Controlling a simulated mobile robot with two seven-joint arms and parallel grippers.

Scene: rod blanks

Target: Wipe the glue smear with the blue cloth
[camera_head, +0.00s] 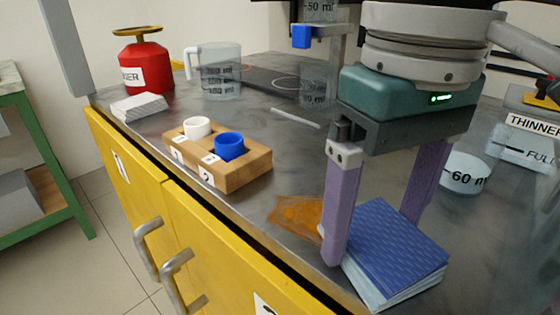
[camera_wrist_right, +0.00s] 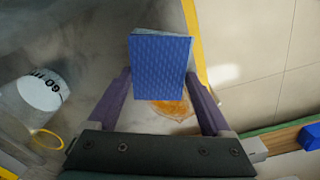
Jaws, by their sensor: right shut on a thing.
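The blue cloth (camera_head: 395,240) is a thick folded pad with a ribbed dark blue top and paler layers below. It is at the front edge of the metal bench, just right of the glue smear. The glue smear (camera_head: 297,212) is a flat orange-brown patch, partly hidden by a finger. My right gripper (camera_head: 374,242) has its purple fingers on either side of the cloth and is shut on it. In the right wrist view the cloth (camera_wrist_right: 160,68) sits between the fingers, and the smear (camera_wrist_right: 172,107) shows partly behind it. I cannot tell whether the cloth touches the bench. My left gripper is not in view.
A wooden block (camera_head: 245,178) with a white and a blue cup stands left of the smear. A red can (camera_head: 146,70), white stack (camera_head: 139,107) and measuring jug (camera_head: 219,75) are farther back. A clear beaker (camera_head: 467,174) and a THINNER container (camera_head: 527,140) stand right. The yellow-fronted bench edge is near.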

